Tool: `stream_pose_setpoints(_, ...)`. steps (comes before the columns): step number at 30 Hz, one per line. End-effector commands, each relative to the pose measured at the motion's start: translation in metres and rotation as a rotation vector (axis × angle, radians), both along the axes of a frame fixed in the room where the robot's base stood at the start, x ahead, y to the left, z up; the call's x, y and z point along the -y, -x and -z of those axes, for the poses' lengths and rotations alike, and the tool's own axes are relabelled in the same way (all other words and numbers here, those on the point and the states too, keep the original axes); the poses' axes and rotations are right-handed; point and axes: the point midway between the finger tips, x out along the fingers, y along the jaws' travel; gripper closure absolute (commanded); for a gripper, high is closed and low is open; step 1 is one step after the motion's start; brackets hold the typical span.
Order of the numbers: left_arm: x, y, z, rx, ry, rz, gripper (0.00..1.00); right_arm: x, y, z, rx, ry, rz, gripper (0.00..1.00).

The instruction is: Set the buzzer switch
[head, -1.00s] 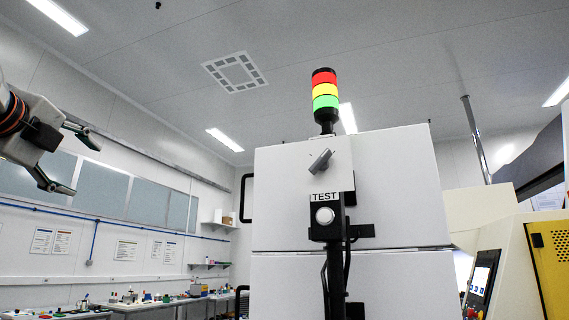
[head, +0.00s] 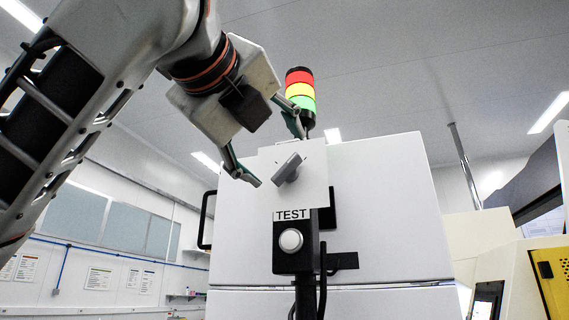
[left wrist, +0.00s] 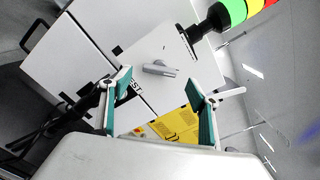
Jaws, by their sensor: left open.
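The switch is a grey lever knob (head: 287,168) on a white plate (head: 314,178), set at a slant. It stands above a black box (head: 283,261) with a TEST label (head: 292,215) and a round white button (head: 291,240). My left gripper (head: 280,160) is open, its fingers reaching toward the knob from the upper left. In the left wrist view the knob (left wrist: 159,68) shows just beyond the gap between the open fingertips (left wrist: 157,78). It looks apart from both fingers. The right gripper is out of view.
A signal tower (head: 300,90) with red, yellow and green sections stands close behind my left gripper. A large white cabinet (head: 385,220) is behind the switch, with a dark handle (head: 205,219) at its left. A yellow machine panel (head: 554,275) stands at the right.

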Motion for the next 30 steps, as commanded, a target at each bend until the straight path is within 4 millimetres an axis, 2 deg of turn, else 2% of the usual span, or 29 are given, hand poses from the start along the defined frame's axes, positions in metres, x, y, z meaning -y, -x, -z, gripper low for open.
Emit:
stream_pose_setpoints(6, 0.011, -0.033, -0.001, -0.004, 0.000, 0.001, 0.39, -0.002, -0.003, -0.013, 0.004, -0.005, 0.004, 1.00)
stream_pose_setpoints(10, 0.015, -0.045, -0.001, -0.002, 0.001, 0.000, 0.39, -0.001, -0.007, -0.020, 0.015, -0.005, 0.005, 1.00)
stream_pose_setpoints(21, 0.016, -0.051, 0.000, -0.001, 0.000, -0.001, 0.39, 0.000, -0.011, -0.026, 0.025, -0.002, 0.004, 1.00)
stream_pose_setpoints(22, 0.016, -0.051, 0.000, -0.001, 0.000, -0.001, 0.44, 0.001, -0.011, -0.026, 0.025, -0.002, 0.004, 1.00)
stream_pose_setpoints(26, 0.016, -0.051, 0.000, -0.001, 0.000, -0.001, 0.78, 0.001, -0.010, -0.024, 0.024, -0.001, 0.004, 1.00)
stream_pose_setpoints(30, 0.016, -0.051, 0.000, -0.001, 0.001, -0.001, 0.77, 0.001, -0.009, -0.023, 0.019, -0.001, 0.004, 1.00)
